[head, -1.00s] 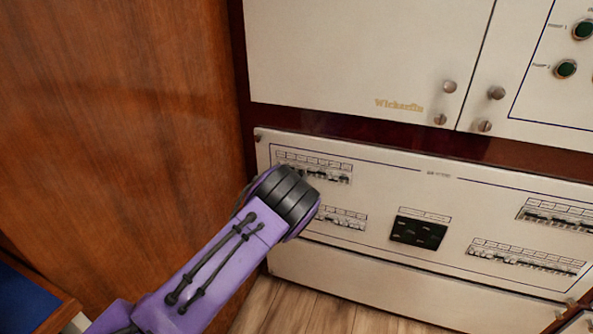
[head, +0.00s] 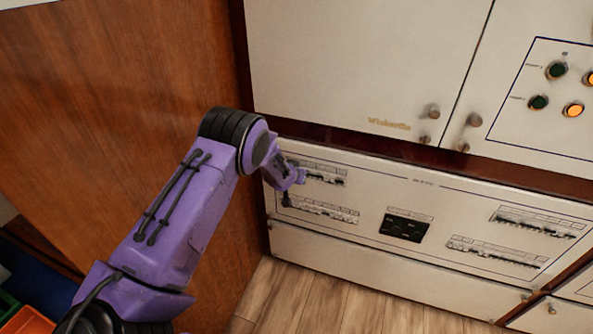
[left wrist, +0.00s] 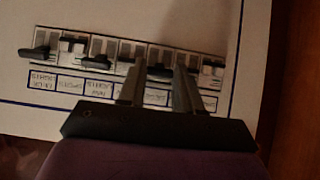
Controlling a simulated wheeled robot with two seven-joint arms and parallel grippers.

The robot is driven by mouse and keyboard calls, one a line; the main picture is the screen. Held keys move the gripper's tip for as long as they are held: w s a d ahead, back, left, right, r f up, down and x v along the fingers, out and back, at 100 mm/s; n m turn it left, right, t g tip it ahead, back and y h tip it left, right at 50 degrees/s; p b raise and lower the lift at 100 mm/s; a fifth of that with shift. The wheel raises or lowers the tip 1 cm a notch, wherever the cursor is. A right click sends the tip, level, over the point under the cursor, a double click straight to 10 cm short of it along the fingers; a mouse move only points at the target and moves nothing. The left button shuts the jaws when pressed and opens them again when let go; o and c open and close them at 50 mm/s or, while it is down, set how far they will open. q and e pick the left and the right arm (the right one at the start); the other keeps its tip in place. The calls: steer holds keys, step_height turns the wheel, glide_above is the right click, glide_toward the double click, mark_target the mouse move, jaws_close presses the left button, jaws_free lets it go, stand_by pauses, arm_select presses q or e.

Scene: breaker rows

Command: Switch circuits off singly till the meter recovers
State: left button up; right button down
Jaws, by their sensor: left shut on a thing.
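The breaker panel (head: 450,205) holds an upper left row (head: 325,175), a lower left row (head: 325,211), an upper right row (head: 540,223) and a lower right row (head: 494,254). A dark meter-like inset (head: 404,226) sits between the lower rows; its reading is too small to tell. My left gripper (head: 299,180) is at the upper left row. In the left wrist view its fingers (left wrist: 158,88) straddle a dark breaker lever (left wrist: 159,73), shut on it. Other levers (left wrist: 37,51) stand at differing positions above printed labels. My right gripper is out of view.
A wooden side wall (head: 130,110) stands close on the left. White cabinet doors (head: 350,60) with knobs are above the panel. Lamps and buttons (head: 573,110), some lit orange, show at upper right. Wood floor (head: 300,300) is clear below.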

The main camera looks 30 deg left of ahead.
arm_select(q)
steer(key=shift+g, duration=0.4)
steer(key=o, duration=1)
steer(key=shift+w, duration=0.1)
steer(key=shift+o, duration=0.2)
steer(key=shift+r, duration=0.15)
steer(key=v, duration=1)
steer(key=shift+s, duration=0.3)
